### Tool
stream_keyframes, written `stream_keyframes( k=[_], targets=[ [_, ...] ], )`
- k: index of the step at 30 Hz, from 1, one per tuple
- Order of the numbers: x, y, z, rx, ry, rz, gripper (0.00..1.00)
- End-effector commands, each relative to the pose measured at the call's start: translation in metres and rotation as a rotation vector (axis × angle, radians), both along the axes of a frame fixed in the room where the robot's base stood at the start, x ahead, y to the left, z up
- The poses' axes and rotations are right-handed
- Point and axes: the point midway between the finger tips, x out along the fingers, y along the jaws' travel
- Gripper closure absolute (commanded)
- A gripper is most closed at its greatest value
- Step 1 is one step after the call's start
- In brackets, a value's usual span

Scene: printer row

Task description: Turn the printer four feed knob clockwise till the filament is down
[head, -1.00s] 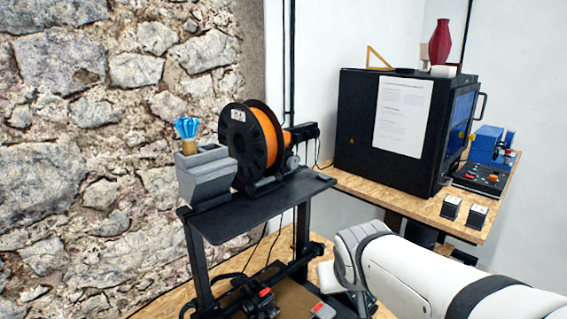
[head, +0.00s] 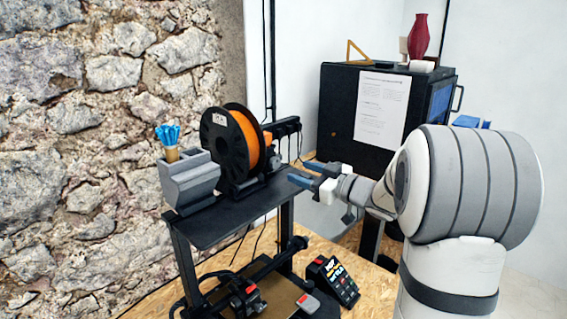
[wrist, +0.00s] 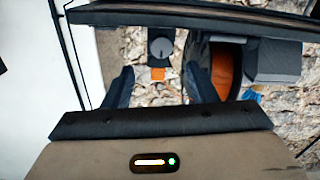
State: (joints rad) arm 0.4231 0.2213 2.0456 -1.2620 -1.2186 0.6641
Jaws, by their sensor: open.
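The printer (head: 215,222) is a black frame with a top shelf. A spool of orange filament (head: 247,139) in a black reel stands on that shelf. In the wrist view a round grey knob (wrist: 161,47) sits on a dark block, with a small orange part (wrist: 158,73) beside it. My gripper (head: 299,172) is open and empty, to the right of the spool. In the wrist view its two dark fingers (wrist: 160,86) stand apart, with the knob and orange part framed in the gap between them. I cannot see contact with the knob. The spool (wrist: 223,70) shows behind the right finger.
A grey holder with blue-topped tools (head: 188,177) stands left of the spool. A black control box (head: 332,280) sits on the wooden bench (head: 376,291). A large black enclosure (head: 340,115) stands behind. A rough stone wall closes the left side.

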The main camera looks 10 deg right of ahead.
Motion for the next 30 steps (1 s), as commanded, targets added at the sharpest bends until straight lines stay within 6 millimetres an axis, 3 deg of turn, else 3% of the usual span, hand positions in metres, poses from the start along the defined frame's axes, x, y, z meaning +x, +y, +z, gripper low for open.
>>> stream_keyframes(
  k=[15,26,30],
  targets=[
    [0.053,0.045,0.002,0.001,-0.002,0.006,0.48],
    [0.058,0.048,0.0,0.001,-0.003,0.002,0.48],
    [0.058,0.047,0.0,0.001,-0.003,0.002,0.59]
  ],
)
